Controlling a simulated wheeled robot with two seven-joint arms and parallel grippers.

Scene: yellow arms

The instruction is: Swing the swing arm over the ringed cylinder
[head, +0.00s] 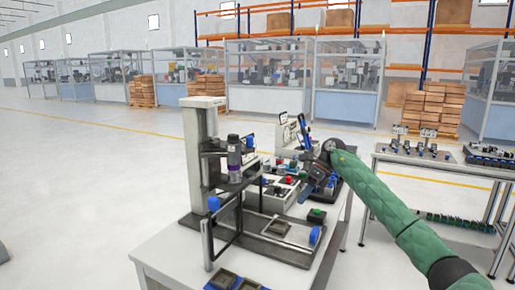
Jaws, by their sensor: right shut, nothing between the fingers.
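A low dark frame with a blue-capped post (213,204) and a blue knob (315,235) lies in front; which part is the swing arm I cannot tell for sure. My right gripper (306,193), on a green arm, is shut and empty, pointing down to the right of the cylinder, apart from it. My left gripper is not in view.
The white table (165,262) carries a box with coloured buttons (272,192), a white upright device (287,133) and small dark trays (222,280) at the front. A second table (450,168) with parts stands at right. Open floor lies at left.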

